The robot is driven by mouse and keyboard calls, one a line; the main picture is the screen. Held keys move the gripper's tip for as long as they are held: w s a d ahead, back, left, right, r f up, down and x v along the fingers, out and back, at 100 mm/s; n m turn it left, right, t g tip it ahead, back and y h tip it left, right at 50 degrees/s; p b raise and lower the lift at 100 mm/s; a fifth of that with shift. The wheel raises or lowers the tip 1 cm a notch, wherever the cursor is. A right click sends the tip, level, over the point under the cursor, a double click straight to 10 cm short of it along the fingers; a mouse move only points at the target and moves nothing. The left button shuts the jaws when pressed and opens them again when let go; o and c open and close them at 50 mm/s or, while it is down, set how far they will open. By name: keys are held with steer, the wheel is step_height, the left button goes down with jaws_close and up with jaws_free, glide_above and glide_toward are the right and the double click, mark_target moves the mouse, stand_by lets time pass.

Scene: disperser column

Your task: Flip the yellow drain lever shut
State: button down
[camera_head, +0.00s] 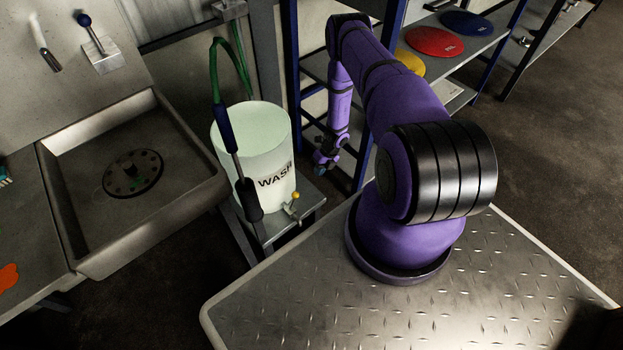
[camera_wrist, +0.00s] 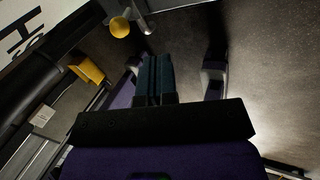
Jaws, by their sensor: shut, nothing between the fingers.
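The yellow drain lever (camera_head: 295,196) shows as a small yellow knob on a metal tap low on the front of the white WASH bucket (camera_head: 251,155). In the wrist view a yellow ball (camera_wrist: 120,27), which looks like the lever's knob, is at the upper left beside pale metal. My gripper (camera_head: 327,160) hangs to the right of the bucket, apart from the lever. In the wrist view its dark teal fingers (camera_wrist: 154,66) are shut together and empty, with the ball beyond and to the left of them.
A black-gripped wand on a green hose (camera_head: 228,135) stands in front of the bucket, left of the tap. A metal sink (camera_head: 200,185) is to the left. A blue-framed shelf (camera_head: 291,60) stands behind my arm. A yellow piece (camera_wrist: 88,70) lies left of my fingers in the wrist view.

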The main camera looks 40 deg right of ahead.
mark_target(297, 193)
steer(key=a+f, duration=0.7)
steer(key=shift+w+a+f, duration=0.25)
steer(key=shift+w+a, duration=0.15)
steer(key=shift+w, duration=0.05)
steer(key=shift+s+a+r, duration=0.1)
steer(key=shift+a+r, duration=0.35)
steer(key=shift+a, duration=0.2)
steer(key=shift+a+r, duration=0.4)
steer(key=shift+a, duration=0.25)
steer(key=shift+d, duration=0.1)
